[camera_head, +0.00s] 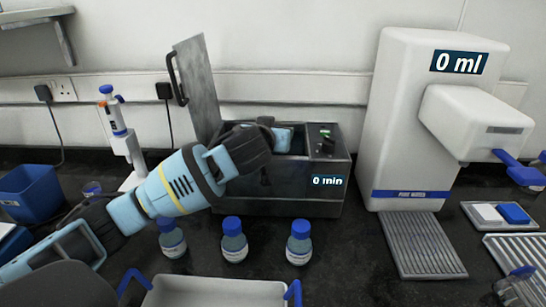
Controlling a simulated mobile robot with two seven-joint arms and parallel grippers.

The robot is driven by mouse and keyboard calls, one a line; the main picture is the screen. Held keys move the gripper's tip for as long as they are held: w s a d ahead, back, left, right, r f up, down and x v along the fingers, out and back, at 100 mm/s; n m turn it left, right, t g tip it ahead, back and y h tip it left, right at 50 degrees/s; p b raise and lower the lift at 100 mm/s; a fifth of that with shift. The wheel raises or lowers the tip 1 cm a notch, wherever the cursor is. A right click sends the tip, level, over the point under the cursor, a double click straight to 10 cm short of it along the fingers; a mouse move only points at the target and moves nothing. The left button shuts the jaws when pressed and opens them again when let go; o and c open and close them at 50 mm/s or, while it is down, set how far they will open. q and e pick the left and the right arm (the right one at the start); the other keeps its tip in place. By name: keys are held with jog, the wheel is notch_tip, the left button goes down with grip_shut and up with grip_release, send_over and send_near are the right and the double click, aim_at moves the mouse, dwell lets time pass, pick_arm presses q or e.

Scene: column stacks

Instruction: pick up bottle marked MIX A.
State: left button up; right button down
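Three small bottles with blue caps and white labels stand in a row on the dark bench: a left bottle (173,242), a middle bottle (235,244) and a right bottle (299,246). Their label text is too small to read, so I cannot tell which is MIX A. My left arm reaches in from the left, above and behind the left and middle bottles. Its end is over the open water bath (290,190), apart from the bottles. My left gripper's fingers are hidden behind the arm and bath wall.
The bath's lid (198,85) stands raised and its display reads 0 min. A white dispenser (405,120) reading 0 ml stands right, with a drip grate (423,246). A pale tray (215,293) with blue handles lies in front. A blue bin (35,192) and pipette stand (125,150) are left.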

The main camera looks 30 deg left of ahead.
pick_arm(q)
grip_shut()
jog(key=shift+r, duration=0.1)
dwell(0.3)
